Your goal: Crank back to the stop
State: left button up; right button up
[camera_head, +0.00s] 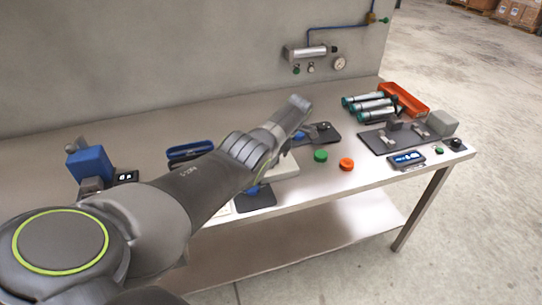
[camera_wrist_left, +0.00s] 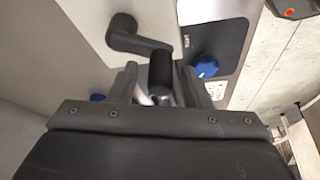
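In the left wrist view a dark grey crank (camera_wrist_left: 127,36) is mounted on a pale grey face. Its arm runs to the right and ends in a dark round handle (camera_wrist_left: 160,76). My left gripper (camera_wrist_left: 160,88) has its fingers on either side of this handle, with visible gaps, so it looks open. Whether either finger touches the handle is unclear. In the head view my left arm reaches over the table and hides the crank and the gripper. Part of a pale block (camera_head: 284,170) shows beside the arm. My right gripper is in neither view.
A blue knob (camera_wrist_left: 205,67) sits on a dark plate beside the crank. On the table (camera_head: 335,185) are a green cap (camera_head: 320,156), an orange cap (camera_head: 346,164), dark-and-silver cylinders (camera_head: 372,107), an orange tray (camera_head: 408,101) and a blue block (camera_head: 91,166).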

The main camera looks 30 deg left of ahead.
pick_arm(q)
jog(key=b+v, duration=0.3)
jog(key=v, duration=1.4)
jog(key=shift+w+r+b, duration=0.15)
jog(key=shift+b, duration=0.15)
jog(key=shift+d, duration=0.1)
